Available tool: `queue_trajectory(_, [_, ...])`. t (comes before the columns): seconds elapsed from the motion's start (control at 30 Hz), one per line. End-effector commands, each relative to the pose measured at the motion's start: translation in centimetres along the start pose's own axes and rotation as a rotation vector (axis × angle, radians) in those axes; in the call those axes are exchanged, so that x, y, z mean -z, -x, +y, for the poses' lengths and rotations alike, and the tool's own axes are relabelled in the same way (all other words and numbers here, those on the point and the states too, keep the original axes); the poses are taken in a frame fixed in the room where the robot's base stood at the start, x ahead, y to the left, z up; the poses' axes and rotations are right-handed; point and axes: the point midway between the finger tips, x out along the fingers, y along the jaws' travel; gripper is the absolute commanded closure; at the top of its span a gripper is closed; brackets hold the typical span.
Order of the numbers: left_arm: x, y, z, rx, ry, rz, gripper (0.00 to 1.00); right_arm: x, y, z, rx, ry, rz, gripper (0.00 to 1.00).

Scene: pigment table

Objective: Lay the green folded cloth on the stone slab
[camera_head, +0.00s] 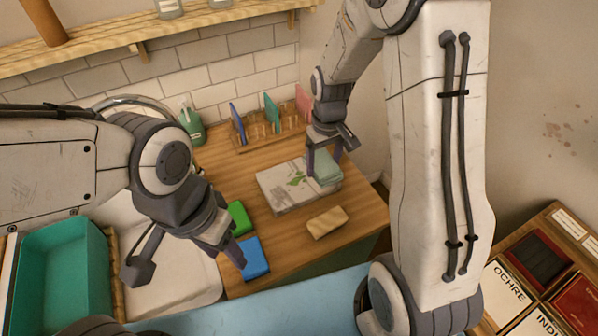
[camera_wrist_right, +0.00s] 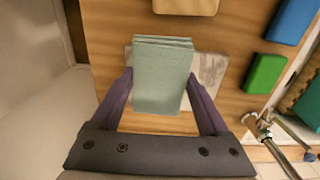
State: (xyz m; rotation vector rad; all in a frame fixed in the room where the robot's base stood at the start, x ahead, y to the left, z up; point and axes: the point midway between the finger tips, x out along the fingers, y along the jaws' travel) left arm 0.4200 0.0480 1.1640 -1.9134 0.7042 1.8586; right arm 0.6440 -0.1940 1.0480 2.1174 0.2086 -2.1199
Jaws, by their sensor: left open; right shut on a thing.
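The pale green folded cloth (camera_head: 326,168) is held in my right gripper (camera_head: 322,160), at the right part of the stone slab (camera_head: 275,190). In the right wrist view the cloth (camera_wrist_right: 163,75) lies between the two purple fingers of my right gripper (camera_wrist_right: 163,88), and the grey slab (camera_wrist_right: 208,68) shows behind it. Whether the cloth touches the slab, I cannot tell. The slab has green marks on its top and lies on the wooden counter. My left gripper (camera_head: 190,262) is open and empty, left of the blue block.
A green block (camera_head: 239,217), a blue block (camera_head: 253,258) and a tan block (camera_head: 327,222) lie on the counter near the slab. A wooden rack (camera_head: 268,130) with coloured plates stands behind. A green bottle (camera_head: 191,125) and a white sink (camera_head: 165,270) are at left, with a teal bin (camera_head: 62,265).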

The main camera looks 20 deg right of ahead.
Motion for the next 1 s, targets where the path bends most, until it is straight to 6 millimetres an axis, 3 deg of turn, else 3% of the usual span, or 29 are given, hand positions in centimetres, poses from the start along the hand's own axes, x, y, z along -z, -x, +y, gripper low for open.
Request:
queue_trajectory(0.2, [0.1,2.1,0.1,0.000,0.001,0.000,0.50,4.2,-2.7,-2.5,0.000,0.002,-0.003,0.74])
queue_trajectory(0.33, [0.1,2.6,0.2,0.000,0.001,0.000,0.50,5.9,-3.8,-3.3,0.000,0.000,-0.001,0.74])
queue_trajectory(0.47, [0.2,2.8,0.2,0.000,0.000,0.000,0.50,6.5,-4.5,-3.6,0.000,-0.002,0.000,0.74])
queue_trajectory(0.8, [0.2,4.5,0.3,0.000,-0.003,0.000,0.50,6.5,-8.3,-3.6,0.000,-0.003,0.000,0.74])
queue_trajectory(1.0, [0.2,4.3,0.3,0.000,-0.003,0.000,0.50,6.5,-8.5,-3.6,0.000,-0.003,0.002,0.74])
